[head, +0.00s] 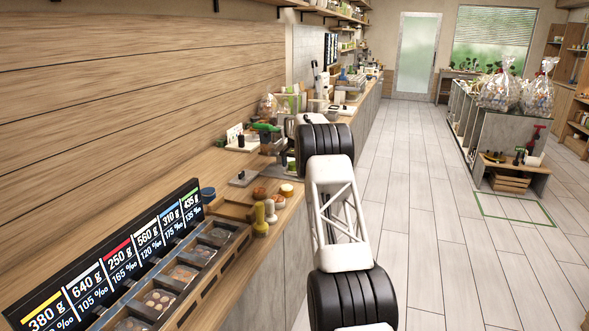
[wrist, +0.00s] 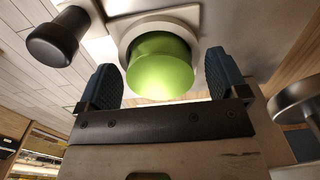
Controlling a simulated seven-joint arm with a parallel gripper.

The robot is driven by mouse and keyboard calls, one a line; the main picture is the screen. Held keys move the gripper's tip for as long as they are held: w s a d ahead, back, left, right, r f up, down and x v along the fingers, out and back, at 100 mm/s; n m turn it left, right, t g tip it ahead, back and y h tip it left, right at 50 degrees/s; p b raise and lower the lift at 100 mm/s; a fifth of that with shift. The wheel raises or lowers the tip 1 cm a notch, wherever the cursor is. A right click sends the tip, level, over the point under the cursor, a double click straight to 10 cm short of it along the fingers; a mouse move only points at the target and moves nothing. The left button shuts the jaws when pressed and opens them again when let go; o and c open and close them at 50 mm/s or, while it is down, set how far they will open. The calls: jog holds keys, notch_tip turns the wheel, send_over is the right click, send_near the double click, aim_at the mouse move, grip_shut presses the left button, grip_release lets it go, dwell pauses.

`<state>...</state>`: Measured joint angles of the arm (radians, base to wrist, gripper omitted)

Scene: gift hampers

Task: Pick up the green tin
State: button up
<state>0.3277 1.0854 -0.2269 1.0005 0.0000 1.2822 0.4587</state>
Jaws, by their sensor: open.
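The green tin (wrist: 161,72) shows in the wrist view as a smooth, round, light green shape. It sits in front of a pale square surface with a rounded rim. My gripper (wrist: 160,64) is open, with one blue-grey finger on each side of the tin. Gaps show between the fingers and the tin, and I see no grip on it.
A black knobbed object (wrist: 58,38) is left of the tin, and a round metal part (wrist: 300,97) is at the right. The wooden counter (head: 285,216) carries a price board (head: 118,251), a compartment tray (head: 245,236) and small jars. The aisle floor (head: 440,215) is clear.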

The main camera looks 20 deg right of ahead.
dwell(0.4)
jog(key=c, duration=1)
jog(key=shift+r, duration=5)
